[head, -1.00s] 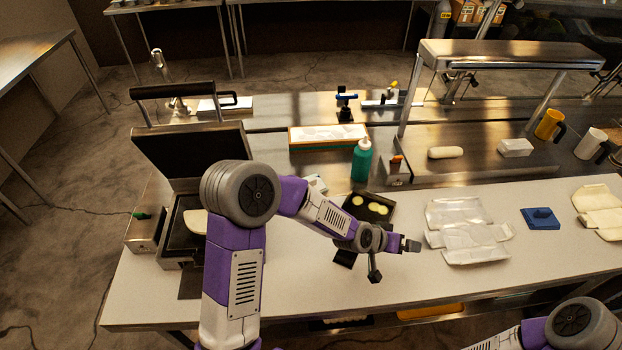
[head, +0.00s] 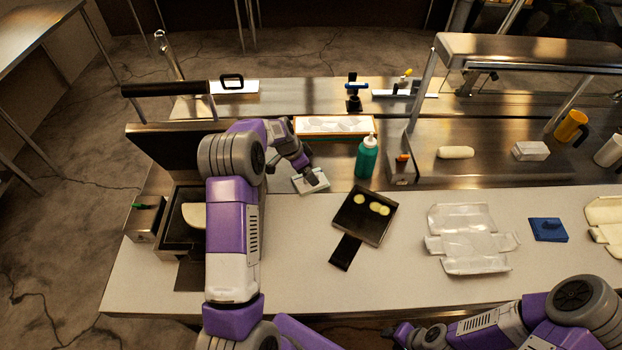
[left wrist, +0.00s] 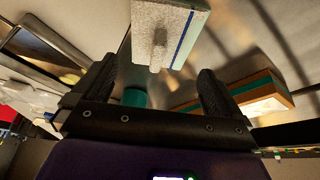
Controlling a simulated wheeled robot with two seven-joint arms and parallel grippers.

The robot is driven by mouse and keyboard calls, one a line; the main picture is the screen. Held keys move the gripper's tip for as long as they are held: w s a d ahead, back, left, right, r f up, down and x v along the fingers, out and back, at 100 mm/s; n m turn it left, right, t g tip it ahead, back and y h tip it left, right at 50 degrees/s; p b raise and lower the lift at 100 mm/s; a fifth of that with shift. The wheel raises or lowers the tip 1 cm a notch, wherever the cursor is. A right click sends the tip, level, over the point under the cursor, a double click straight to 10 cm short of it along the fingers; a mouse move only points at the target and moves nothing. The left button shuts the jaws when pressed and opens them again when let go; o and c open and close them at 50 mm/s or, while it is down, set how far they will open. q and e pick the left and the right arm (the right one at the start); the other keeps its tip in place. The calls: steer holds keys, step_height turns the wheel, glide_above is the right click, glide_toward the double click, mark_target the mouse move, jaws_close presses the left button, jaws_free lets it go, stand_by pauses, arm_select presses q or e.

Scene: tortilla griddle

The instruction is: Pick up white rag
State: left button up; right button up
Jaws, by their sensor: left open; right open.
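In the left wrist view the rag (left wrist: 170,22) shows a blue stripe and a raised middle part, just beyond the fingertips. My left gripper (left wrist: 157,85) is open, with nothing between its fingers; in the head view my left gripper (head: 306,172) is over the rag and partly hides it. Whether it touches the rag I cannot tell. My right gripper (head: 404,334) is open at the bottom edge, away from the rag.
The green bottle (head: 367,158) stands right of the rag, and a wooden-edged tray (head: 296,125) lies behind it. A black pan (head: 350,222) with yellow pieces lies in front. The open press (head: 165,150) stands at left. Crumpled wrap (head: 465,240) lies at right.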

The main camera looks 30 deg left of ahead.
arm_select(q)
steer(key=x, duration=0.5)
steer(key=shift+f+p, duration=0.25)
steer(key=shift+p, duration=0.1)
